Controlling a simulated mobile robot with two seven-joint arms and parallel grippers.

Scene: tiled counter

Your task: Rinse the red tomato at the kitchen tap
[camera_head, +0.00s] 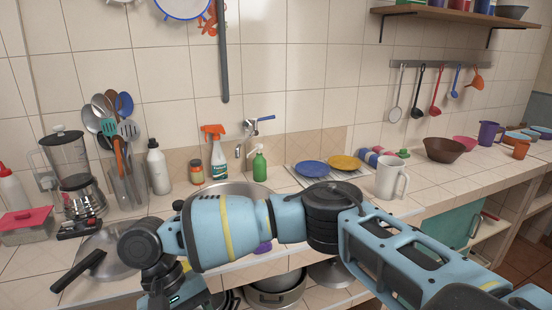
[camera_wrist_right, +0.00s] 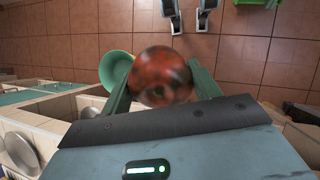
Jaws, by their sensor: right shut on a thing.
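The red tomato (camera_wrist_right: 160,77) is between the two fingers of my right gripper (camera_wrist_right: 161,76) in the right wrist view, and the gripper is shut on it. The tomato looks dark red and mottled. In the head view my right arm crosses the front of the counter, and its gripper and the tomato do not show. The kitchen tap (camera_head: 240,150) is on the back wall, with a blue-tipped lever (camera_head: 265,119). The round metal sink (camera_head: 228,187) lies below it, its front part hidden by my arm. I cannot tell whether water runs. My left gripper is not in view.
A spray bottle (camera_head: 218,158), green soap bottle (camera_head: 259,163) and small jar (camera_head: 196,172) stand around the sink. Plates (camera_head: 311,168) and a white mug (camera_head: 388,178) stand right. A green bowl (camera_wrist_right: 115,70) shows beyond the gripper in the wrist view.

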